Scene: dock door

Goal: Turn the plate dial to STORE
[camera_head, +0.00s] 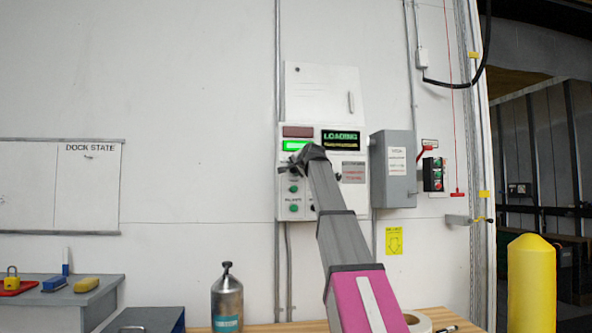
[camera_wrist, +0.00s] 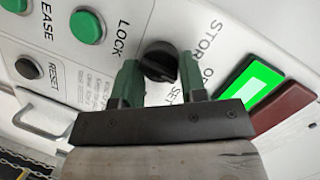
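The plate dial (camera_wrist: 160,60) is a round black knob on a white panel, in the wrist view. Lettering beginning STOR, OP and SET runs along its right side, partly cut off by my gripper. My gripper (camera_wrist: 161,72) has two green fingers standing apart, one on each side of the dial. I cannot tell whether they touch it. In the head view, my gripper (camera_head: 313,152) is in front of the white control panel (camera_head: 322,215) and hides the dial. A lit display (camera_head: 340,139) there reads LOADING.
Green buttons (camera_wrist: 87,25) and a black RESET button (camera_wrist: 28,68) lie left of the dial. A lit green lamp (camera_wrist: 258,88) and a dark red one (camera_wrist: 285,108) lie right. A grey box (camera_head: 394,168) stands close right of the panel. A metal bottle (camera_head: 227,303) stands below.

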